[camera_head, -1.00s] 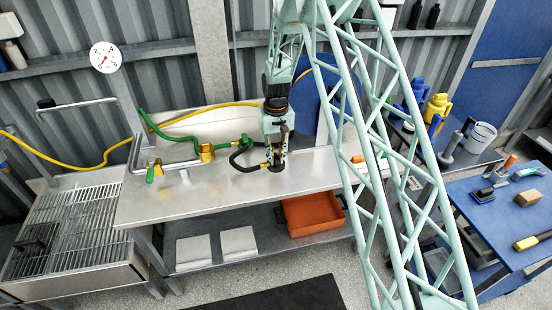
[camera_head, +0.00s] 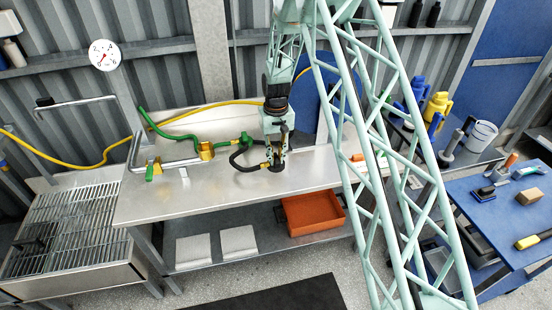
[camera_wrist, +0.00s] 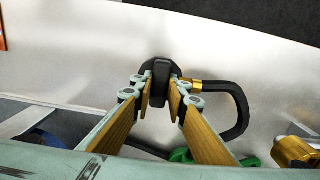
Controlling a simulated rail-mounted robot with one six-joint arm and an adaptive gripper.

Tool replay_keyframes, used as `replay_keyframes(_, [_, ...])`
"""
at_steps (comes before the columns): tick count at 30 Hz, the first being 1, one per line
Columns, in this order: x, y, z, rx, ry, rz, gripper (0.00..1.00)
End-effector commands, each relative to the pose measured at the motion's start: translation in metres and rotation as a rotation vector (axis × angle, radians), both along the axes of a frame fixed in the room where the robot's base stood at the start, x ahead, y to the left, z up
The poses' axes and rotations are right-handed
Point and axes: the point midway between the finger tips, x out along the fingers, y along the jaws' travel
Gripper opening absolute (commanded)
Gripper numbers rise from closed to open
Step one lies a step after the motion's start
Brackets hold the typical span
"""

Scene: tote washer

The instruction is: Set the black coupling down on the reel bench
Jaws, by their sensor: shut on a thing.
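The black coupling (camera_wrist: 160,82) sits between the two fingers of my gripper (camera_wrist: 161,92) in the wrist view. My gripper is shut on it. A brass fitting and a black hose (camera_wrist: 240,100) run from its side and curve back. In the head view my gripper (camera_head: 277,160) points down over the steel reel bench (camera_head: 215,198), with the black hose (camera_head: 238,157) to its left. The coupling is low, at or just above the bench top; whether it touches cannot be told.
A green hose with brass fittings (camera_head: 207,151) and a bent metal pipe lie on the bench to the left. A yellow hose (camera_head: 190,118) runs behind. An orange bin (camera_head: 314,214) stands on the shelf below. The bench front is clear.

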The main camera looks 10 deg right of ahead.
Motion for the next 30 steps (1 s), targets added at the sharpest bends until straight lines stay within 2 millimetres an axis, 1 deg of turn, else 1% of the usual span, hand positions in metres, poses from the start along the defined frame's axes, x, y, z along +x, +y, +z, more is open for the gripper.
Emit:
replay_keyframes(8, [0.000,0.000,-0.001,0.000,0.000,0.000,0.00])
replay_keyframes(21, [0.000,0.000,-0.011,0.000,0.000,0.000,0.00])
replay_keyframes(30, [0.000,0.000,-0.014,0.000,0.000,0.000,0.00])
